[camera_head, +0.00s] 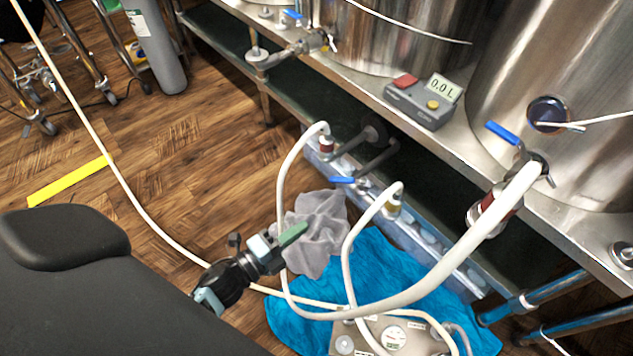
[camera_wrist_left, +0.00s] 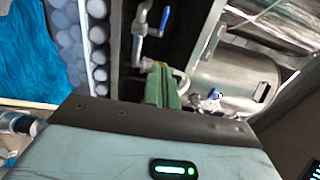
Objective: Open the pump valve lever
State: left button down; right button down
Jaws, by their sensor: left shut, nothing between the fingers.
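A blue valve lever (camera_head: 345,180) shows on pipework beneath the steel bench, between two white hoses; it is probably the pump valve lever. It lies roughly level, pointing left. In the left wrist view a blue lever (camera_wrist_left: 164,20) on a metal pipe shows beyond the fingers; I cannot tell for sure that it is the same one. My left gripper (camera_head: 303,229) is shut and empty, its green fingertips in front of the grey cloth, below and left of the lever and apart from it. The green fingers also show in the left wrist view (camera_wrist_left: 161,88). My right gripper is not in view.
White hoses (camera_head: 352,262) loop close to the gripper. A grey cloth (camera_head: 318,215) and a blue cloth (camera_head: 372,262) lie below. Another blue lever (camera_head: 503,132) is on the right tank. A meter (camera_head: 425,100) reading 0.0 L stands on the bench. Wooden floor (camera_head: 180,165) at left is mostly clear.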

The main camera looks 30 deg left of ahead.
pick_arm(q)
jog(key=b, duration=0.2)
send_near(342, 180)
jog(key=w+d, duration=0.1)
jog(key=d, duration=0.3)
jog(key=w, duration=0.2)
jog(key=w+a+b, duration=0.1)
jog(key=w, duration=0.1)
jog(key=shift+w+f, duration=0.1)
jog(key=shift+f, duration=0.1)
